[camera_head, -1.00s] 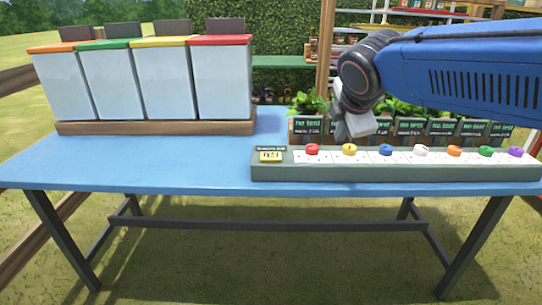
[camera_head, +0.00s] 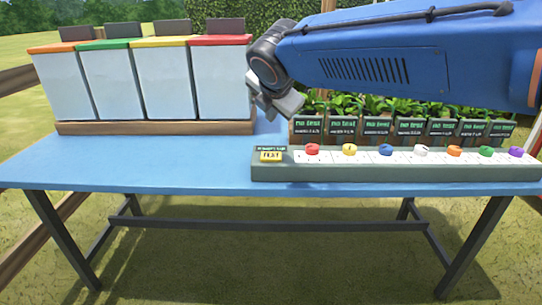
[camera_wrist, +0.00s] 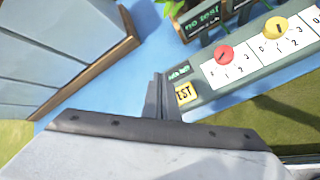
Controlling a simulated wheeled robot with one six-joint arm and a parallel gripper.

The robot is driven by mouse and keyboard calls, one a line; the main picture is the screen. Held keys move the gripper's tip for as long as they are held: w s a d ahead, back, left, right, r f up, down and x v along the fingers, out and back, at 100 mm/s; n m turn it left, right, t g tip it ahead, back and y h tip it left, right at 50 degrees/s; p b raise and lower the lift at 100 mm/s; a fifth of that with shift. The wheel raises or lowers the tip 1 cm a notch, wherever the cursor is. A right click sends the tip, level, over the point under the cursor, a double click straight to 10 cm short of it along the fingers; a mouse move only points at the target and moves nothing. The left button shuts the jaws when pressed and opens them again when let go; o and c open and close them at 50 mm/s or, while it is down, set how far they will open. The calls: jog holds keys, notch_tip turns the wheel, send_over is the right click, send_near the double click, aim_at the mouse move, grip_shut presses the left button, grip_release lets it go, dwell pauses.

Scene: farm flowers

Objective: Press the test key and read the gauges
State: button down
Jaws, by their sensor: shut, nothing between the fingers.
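A yellow test key (camera_head: 271,156) sits at the left end of a long grey panel (camera_head: 400,173) on the blue table. It also shows in the wrist view (camera_wrist: 184,93), beside my fingertips, partly covered by them. My gripper (camera_head: 272,115) is shut and empty, above and behind the key in the head view; I cannot see contact. Along the panel stand several coloured knobs, from a red knob (camera_head: 312,149) to a purple knob (camera_head: 516,152), on white numbered scales. Behind it, potted plants carry dark gauges (camera_head: 342,127) reading "no test" in green.
Several white bins with red, yellow, green and orange lids stand on a wooden base (camera_head: 150,128) at the table's back left. The blue table top (camera_head: 130,165) is clear in front of them.

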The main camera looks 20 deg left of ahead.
aim_at(271, 157)
jog(key=shift+f, duration=0.1)
jog(key=shift+f, duration=4.3)
jog(key=shift+f, duration=0.1)
jog(key=shift+f, duration=0.35)
jog(key=shift+f, duration=0.45)
jog(key=shift+r, duration=0.9)
jog(key=shift+r, duration=0.1)
jog(key=shift+r, duration=2.4)
